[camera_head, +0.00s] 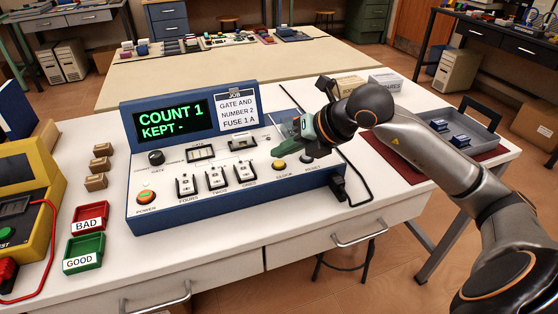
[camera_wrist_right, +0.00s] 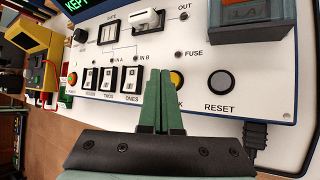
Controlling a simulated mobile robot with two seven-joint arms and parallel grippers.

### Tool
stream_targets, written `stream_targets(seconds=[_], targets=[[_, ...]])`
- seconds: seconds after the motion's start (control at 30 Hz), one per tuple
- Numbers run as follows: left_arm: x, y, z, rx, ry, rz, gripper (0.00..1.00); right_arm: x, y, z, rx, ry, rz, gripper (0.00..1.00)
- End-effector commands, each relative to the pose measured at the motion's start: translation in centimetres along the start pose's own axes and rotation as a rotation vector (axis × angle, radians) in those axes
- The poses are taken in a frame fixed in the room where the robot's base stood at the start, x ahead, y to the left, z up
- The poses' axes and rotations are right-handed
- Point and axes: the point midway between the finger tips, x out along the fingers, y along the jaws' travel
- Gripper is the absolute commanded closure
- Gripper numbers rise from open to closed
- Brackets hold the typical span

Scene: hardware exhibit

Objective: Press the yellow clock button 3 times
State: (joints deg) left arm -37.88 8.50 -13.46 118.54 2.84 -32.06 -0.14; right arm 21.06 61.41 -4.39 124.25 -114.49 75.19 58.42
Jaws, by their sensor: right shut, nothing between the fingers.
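The yellow clock button (camera_head: 279,164) sits near the front right of the blue-edged console panel (camera_head: 235,193). In the right wrist view the yellow button (camera_wrist_right: 177,79) is partly hidden behind my green fingers, with only the end of its label showing. My right gripper (camera_head: 281,150) is shut and empty, with its fingertips close to the button; I cannot tell whether they touch it. The shut fingers also show in the right wrist view (camera_wrist_right: 158,74). The console screen (camera_head: 169,122) reads "COUNT 1" and "KEPT -". My left gripper is not in view.
A dark reset button (camera_wrist_right: 221,82) lies right of the yellow one. Three switches (camera_head: 217,178) and a red-orange power button (camera_head: 146,197) are farther left. A black cable (camera_head: 340,190) leaves the console's right side. Red (camera_head: 89,218) and green (camera_head: 84,253) trays stand left.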

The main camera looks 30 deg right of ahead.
Motion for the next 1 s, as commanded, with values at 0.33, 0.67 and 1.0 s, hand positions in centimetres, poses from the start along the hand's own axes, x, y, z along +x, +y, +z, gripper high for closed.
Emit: stream_targets(seconds=[0.33, 0.67, 1.0], targets=[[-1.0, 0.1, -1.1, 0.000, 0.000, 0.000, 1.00, -1.3, 0.9, 1.0, -0.001, -0.003, 0.001, 1.00], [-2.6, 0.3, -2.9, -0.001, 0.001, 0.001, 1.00, -3.5, 2.5, 2.6, -0.001, -0.002, 0.000, 1.00], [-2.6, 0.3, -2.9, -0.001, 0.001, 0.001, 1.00, -3.5, 2.5, 2.6, 0.000, -0.001, 0.000, 1.00]])
